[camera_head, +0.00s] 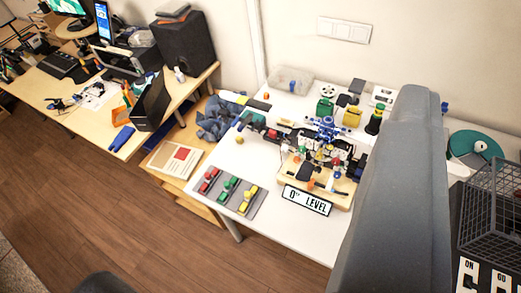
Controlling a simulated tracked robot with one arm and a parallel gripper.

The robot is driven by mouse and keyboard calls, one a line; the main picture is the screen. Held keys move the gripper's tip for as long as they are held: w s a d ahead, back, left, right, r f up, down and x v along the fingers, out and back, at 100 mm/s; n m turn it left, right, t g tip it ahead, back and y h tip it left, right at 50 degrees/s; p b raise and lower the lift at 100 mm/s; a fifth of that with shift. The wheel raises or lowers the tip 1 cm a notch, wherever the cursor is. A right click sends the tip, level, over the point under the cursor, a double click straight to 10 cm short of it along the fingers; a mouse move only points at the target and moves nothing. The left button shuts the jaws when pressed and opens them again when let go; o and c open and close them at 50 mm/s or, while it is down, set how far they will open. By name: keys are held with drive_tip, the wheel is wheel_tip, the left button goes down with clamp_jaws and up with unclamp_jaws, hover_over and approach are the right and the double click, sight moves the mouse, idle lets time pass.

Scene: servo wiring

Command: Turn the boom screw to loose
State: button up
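A small mechanism with blue, red, yellow and black parts (328,150) stands on the white table, above the sign "0'' LEVEL" (306,200). A wooden base (336,200) shows under its front part. The boom screw cannot be told apart among these small parts at this distance. A large grey part of my own arm (402,200) fills the right of the view and hides the table behind it. The fingertips of my gripper do not show.
A grey strip with red, green and yellow pieces (231,193) lies near the white table's front edge (270,235). Yellow and green weights stand at the back. A wire basket (492,200) is at right. A wooden desk (110,130) stands left. The wooden floor (100,220) is clear.

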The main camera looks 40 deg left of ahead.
drive_tip(key=shift+a, duration=0.25)
drive_tip(key=shift+o, duration=0.6)
drive_tip(key=n+g+h+b, duration=0.1)
drive_tip(key=g+b, duration=0.1)
drive_tip(key=b, duration=1.7)
approach(283, 149)
drive_tip(key=shift+b+x, duration=1.2)
drive_tip(key=shift+x, duration=2.85)
drive_tip(key=shift+s, duration=0.1)
